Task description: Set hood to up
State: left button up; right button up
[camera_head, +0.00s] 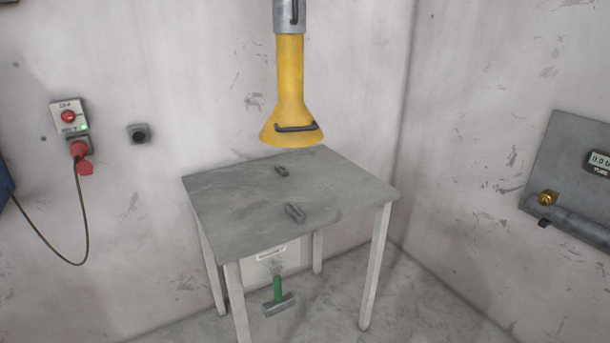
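The yellow hood (291,95) hangs from a grey pipe (289,15) at the top middle of the head view. It flares out at its lower end and has a dark handle (296,128) across the front of the flare. The hood's lower rim is just above the back part of the grey table (340,193) in the picture; I cannot tell the exact gap. Neither of my grippers is in view.
Two small dark metal parts (295,212) lie on the table. A green-handled hammer (279,300) is below it. A red-button switch box (69,117) with a cable is on the left wall. A grey panel with a pipe and brass fitting (547,198) is at right.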

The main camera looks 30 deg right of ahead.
aim_at(291, 125)
jog(key=i+l, duration=0.1)
jog(key=l, duration=0.3)
jog(key=i+l, duration=0.1)
jog(key=l, duration=0.3)
jog(key=i+l, duration=0.1)
jog(key=l, duration=0.25)
jog(key=i+l, duration=0.1)
jog(key=l, duration=0.3)
jog(key=i+l, duration=0.1)
jog(key=l, duration=0.3)
jog(key=i+l, duration=0.1)
jog(key=l, duration=0.3)
